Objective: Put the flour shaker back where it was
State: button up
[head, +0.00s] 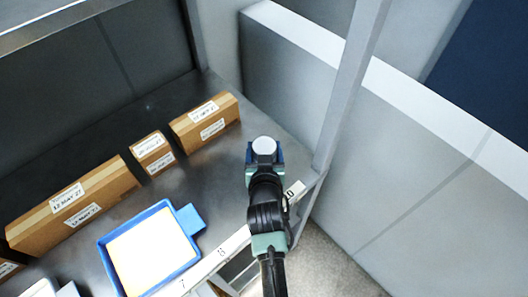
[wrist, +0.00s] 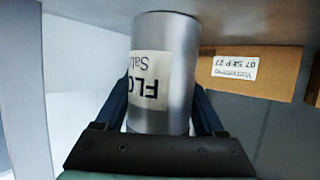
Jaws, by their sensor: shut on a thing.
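The flour shaker (wrist: 180,60) is a silver cylinder with a white label reading "FLO", upside down in the wrist view. My gripper (wrist: 163,108) is shut on it, one dark blue finger on each side. In the head view, the shaker's round pale top (head: 264,145) shows between the fingers, over the right end of the steel shelf (head: 222,182). The shaker looks upright. Its base meets or nearly meets the shelf surface in the wrist view; I cannot tell whether it touches.
Several cardboard boxes with date labels line the back of the shelf, the nearest (head: 205,122) left of the shaker. A blue tray (head: 190,219) with pale yellow contents sits at front left. A grey upright post (head: 345,95) stands close on the right. A number tag (head: 294,191) marks the front edge.

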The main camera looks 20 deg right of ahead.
jog(key=shift+f, duration=0.75)
jog(key=shift+f, duration=0.2)
jog(key=o, duration=1.6)
jog(key=shift+c, duration=0.2)
